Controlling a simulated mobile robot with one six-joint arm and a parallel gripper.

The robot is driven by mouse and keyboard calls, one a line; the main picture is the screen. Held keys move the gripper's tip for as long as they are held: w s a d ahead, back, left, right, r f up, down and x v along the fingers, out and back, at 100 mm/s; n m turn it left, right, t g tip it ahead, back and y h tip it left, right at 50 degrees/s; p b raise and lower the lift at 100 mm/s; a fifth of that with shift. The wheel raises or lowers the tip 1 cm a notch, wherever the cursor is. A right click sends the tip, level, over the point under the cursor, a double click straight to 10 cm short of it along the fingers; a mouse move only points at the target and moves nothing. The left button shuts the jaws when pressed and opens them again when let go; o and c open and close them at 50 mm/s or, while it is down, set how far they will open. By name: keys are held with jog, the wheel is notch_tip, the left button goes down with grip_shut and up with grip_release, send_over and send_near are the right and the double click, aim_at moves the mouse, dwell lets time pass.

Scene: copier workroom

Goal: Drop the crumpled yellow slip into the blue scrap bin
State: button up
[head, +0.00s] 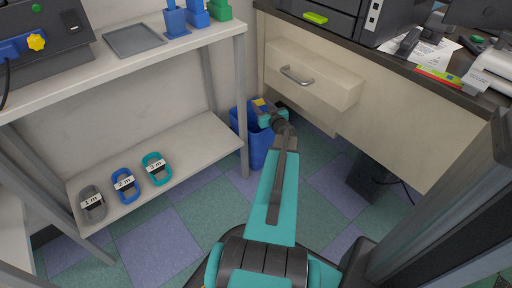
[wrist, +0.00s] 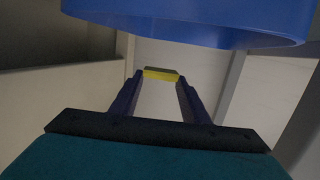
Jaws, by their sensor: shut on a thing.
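The yellow slip (wrist: 160,73) is pinched between the two fingertips of my gripper (wrist: 160,78) in the wrist view. In the head view a small yellow patch of the slip (head: 259,102) shows at the end of my gripper (head: 262,106). The blue scrap bin (head: 257,150) stands on the floor between the shelf unit and the drawer desk. My gripper is at the height of its upper part, and my arm hides part of its rim. The bin (wrist: 200,22) fills the top of the wrist view. I cannot tell whether the slip is over its opening.
A shelf unit (head: 180,53) stands left of the bin, with cable coils (head: 156,168) on its lower board. A desk with a handled drawer (head: 312,82) is close on the right. The tiled floor (head: 185,235) in front is clear.

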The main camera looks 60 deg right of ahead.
jog(key=o, duration=1.1)
jog(key=shift+s, duration=0.1)
jog(key=p+v, duration=0.4)
jog(key=v, duration=0.9)
jog(key=shift+s+a+p, duration=0.2)
jog(key=shift+a+p, duration=0.05)
jog(key=shift+p, duration=0.05)
jog(key=shift+r, duration=0.1)
